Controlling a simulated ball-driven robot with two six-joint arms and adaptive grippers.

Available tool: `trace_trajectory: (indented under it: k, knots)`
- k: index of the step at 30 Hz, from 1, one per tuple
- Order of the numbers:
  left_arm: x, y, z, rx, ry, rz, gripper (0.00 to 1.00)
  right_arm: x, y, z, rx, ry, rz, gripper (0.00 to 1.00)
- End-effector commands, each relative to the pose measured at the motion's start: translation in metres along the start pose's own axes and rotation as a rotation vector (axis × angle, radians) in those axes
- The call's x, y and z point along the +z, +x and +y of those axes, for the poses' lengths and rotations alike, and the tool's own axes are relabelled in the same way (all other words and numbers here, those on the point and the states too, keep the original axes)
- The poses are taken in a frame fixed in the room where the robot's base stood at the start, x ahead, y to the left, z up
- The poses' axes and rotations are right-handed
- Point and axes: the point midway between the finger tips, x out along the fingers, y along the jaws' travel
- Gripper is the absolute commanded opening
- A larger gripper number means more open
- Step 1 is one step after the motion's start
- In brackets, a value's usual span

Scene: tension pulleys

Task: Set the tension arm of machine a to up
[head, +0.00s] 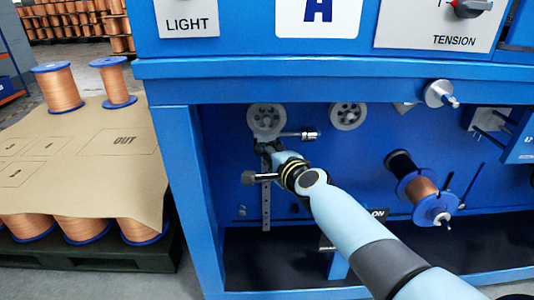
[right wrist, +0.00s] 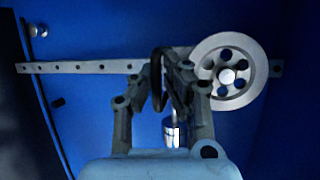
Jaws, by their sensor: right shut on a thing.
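Machine a (head: 400,68) is a blue cabinet with an "A" sign (head: 318,12). In its recess a perforated metal bar (head: 266,205), which looks like the tension arm, stands upright with a grey pulley wheel (head: 266,120) at its top. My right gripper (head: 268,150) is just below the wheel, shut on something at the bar. In the right wrist view the bar (right wrist: 90,67) runs across behind my fingers (right wrist: 168,82), with the holed wheel (right wrist: 228,72) just right of them. The fingers hide the exact grip. My left gripper is not in view.
A chrome cylinder (head: 310,134) sticks out right of the bar, and a dark knob (head: 248,177) left of it. A second pulley (head: 348,115) and a copper spool (head: 422,190) sit further right. The recess's left post (head: 185,200) is close by. Copper spools (head: 58,88) stand outside.

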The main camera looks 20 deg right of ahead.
Motion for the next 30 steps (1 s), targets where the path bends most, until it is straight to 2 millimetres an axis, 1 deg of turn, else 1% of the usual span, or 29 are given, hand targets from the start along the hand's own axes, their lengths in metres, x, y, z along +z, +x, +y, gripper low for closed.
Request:
trace_trajectory:
  k: [1,5,6,10,11,19,23,26,30]
  knots:
    - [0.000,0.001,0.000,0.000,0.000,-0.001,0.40,0.001,-0.002,0.010,0.017,-0.002,-0.003,0.00]
    - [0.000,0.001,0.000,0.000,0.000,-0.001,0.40,0.001,-0.003,0.011,0.018,-0.002,-0.003,0.00]
    - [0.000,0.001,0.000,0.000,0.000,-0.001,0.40,0.001,-0.003,0.011,0.018,-0.002,-0.003,0.14]
    - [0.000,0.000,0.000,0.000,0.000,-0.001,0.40,0.000,-0.002,0.009,0.016,-0.002,-0.003,0.31]
    - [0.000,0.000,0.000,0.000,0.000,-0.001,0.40,0.000,-0.002,0.009,0.015,-0.002,-0.003,0.33]
    - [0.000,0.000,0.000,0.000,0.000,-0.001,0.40,0.000,-0.002,0.005,0.009,-0.001,-0.001,0.33]
    - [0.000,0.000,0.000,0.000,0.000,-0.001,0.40,0.000,-0.011,0.005,0.008,-0.003,-0.002,0.33]
    - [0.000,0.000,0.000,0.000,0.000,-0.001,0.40,0.000,-0.024,0.005,0.008,-0.003,-0.002,0.33]
    - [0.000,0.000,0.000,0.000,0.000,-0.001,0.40,0.000,-0.058,0.006,0.011,-0.003,-0.001,0.33]
